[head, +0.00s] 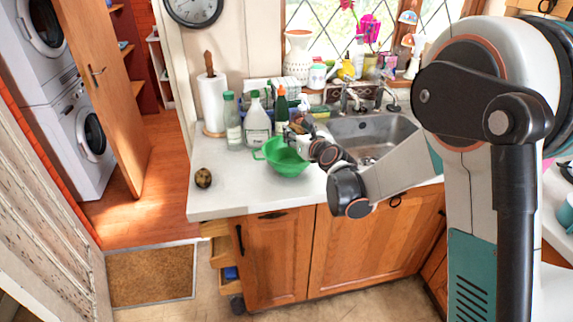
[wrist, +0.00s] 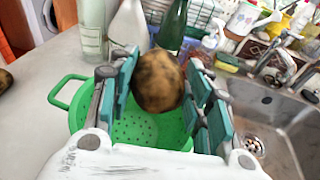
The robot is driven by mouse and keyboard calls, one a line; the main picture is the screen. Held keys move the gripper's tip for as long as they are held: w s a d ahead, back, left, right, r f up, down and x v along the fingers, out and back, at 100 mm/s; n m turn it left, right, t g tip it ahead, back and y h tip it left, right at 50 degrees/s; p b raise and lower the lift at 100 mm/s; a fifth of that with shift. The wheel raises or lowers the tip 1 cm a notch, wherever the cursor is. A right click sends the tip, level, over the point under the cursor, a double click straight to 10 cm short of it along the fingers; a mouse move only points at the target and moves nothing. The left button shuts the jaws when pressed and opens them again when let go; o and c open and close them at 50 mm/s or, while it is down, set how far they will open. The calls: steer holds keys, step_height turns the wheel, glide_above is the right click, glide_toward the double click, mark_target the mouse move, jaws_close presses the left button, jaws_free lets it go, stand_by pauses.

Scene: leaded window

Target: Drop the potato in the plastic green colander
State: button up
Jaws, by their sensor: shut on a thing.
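A brown, dark-patched potato (wrist: 160,84) is held between the teal finger pads of my gripper (wrist: 163,72) in the wrist view. My gripper is shut on it, above the plastic green colander (wrist: 75,96). In the head view my gripper (head: 298,128) is over the back right part of the colander (head: 283,160), which stands on the counter left of the sink. The held potato is hard to make out there. A second dark potato (head: 203,177) lies on the counter left of the colander; its edge shows in the wrist view (wrist: 4,80).
Several bottles, including a white one (head: 257,122) and a clear one (head: 232,125), stand close behind the colander. A paper towel roll (head: 213,103) is at the back left. The sink (head: 372,135) is to the right. The front left counter is mostly clear.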

steer(key=shift+f, duration=0.1)
steer(key=o, duration=1.2)
steer(key=v, duration=1.2)
